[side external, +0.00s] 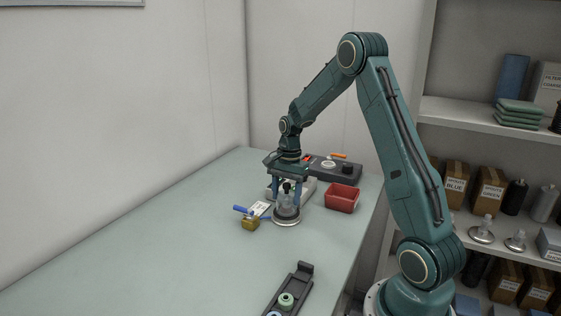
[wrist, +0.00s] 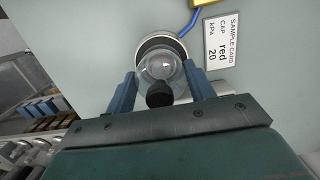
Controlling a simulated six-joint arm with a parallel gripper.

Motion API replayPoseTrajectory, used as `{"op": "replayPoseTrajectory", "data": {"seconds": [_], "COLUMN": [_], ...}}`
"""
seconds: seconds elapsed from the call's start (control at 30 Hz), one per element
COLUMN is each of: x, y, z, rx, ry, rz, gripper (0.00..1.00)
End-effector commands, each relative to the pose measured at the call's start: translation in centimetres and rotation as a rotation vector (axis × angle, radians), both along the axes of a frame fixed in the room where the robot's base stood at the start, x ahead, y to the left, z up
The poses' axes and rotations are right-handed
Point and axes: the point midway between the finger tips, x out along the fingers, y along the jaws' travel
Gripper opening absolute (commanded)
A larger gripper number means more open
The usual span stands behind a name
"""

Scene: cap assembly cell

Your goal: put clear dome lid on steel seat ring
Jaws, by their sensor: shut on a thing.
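The clear dome lid (wrist: 160,65) has a black knob (wrist: 159,94) on top, and it shows between the two blue fingers of my gripper (wrist: 158,88) in the wrist view. My gripper (side external: 287,198) is shut on the lid and points straight down in the side view. The steel seat ring (side external: 286,222) lies on the bench right under the lid. In the wrist view the ring (wrist: 158,40) shows as a pale rim beyond the lid's far side. I cannot tell whether the lid touches the ring.
A sample card (wrist: 221,43) reading "red 20 kPa" lies beside the ring. A yellow block (side external: 250,224) and a blue item (side external: 242,210) are to its left. A red bin (side external: 342,198) and a dark panel (side external: 335,170) stand behind right. A dark rack (side external: 290,288) is in front.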

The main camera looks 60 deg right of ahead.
Motion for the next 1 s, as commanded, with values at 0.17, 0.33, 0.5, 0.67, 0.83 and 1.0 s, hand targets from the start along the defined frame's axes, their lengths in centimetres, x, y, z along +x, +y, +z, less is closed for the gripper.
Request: {"op": "replayPoseTrajectory", "data": {"seconds": [0.17, 0.33, 0.5, 0.67, 0.83, 1.0], "x": [0.0, 0.0, 0.0, 0.0, 0.0, 0.0], "y": [0.0, 0.0, 0.0, 0.0, 0.0, 0.0], "z": [-0.2, -0.1, -0.1, -0.1, 0.2, 1.1], "rx": [0.000, 0.000, 0.000, 0.000, -0.001, -0.001], "ry": [0.000, 0.000, 0.000, 0.000, -0.001, -0.002], "rz": [0.000, 0.000, 0.000, 0.000, 0.000, 0.000], "gripper": [0.31, 0.67, 0.79, 0.79, 0.79, 0.79]}}
